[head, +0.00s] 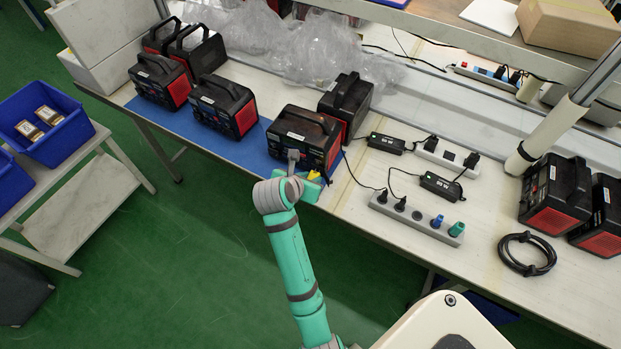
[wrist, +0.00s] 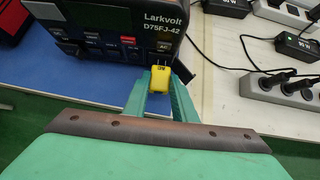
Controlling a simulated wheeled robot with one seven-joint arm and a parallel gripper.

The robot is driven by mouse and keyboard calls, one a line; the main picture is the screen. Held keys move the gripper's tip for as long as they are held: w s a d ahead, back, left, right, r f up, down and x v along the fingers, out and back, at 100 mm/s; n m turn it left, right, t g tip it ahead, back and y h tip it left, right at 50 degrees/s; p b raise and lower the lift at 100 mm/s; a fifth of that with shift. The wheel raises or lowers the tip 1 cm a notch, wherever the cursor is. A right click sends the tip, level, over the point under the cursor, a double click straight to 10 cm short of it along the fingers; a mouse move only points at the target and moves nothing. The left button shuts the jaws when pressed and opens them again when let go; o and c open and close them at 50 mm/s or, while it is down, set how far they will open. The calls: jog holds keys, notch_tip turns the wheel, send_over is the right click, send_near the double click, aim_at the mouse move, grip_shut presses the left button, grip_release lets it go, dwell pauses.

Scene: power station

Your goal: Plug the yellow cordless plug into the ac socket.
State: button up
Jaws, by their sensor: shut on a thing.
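The yellow cordless plug (wrist: 160,82) is between the two fingers of my gripper (wrist: 162,86), which is shut on it. In the wrist view its prongs point at the front panel of a black power station (wrist: 105,22), just below the AC label. Whether the prongs touch or enter the AC socket (wrist: 164,60) I cannot tell. In the head view my gripper (head: 309,178) is at the front of the black and red power station (head: 303,131), and a bit of the yellow plug (head: 314,175) shows there.
Several similar power stations (head: 226,107) stand on the blue mat (head: 255,150) to the left. Right of the station are black adapters (head: 441,185), cables and grey power strips (head: 415,217). A coiled black cable (head: 527,254) lies further right. Plastic wrap (head: 310,45) lies behind.

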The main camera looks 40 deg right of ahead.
jog(key=shift+w+d, duration=0.15)
jog(key=shift+w, duration=0.1)
jog(key=shift+w+d, duration=0.2)
jog(key=shift+w, duration=0.05)
jog(key=shift+w, duration=0.1)
dwell(0.3)
jog(key=shift+s+d, duration=0.15)
jog(key=shift+s, duration=0.05)
jog(key=shift+w+d, duration=0.1)
jog(key=shift+w, duration=0.05)
dwell(0.3)
jog(key=o, duration=1.2)
jog(key=shift+c, duration=0.2)
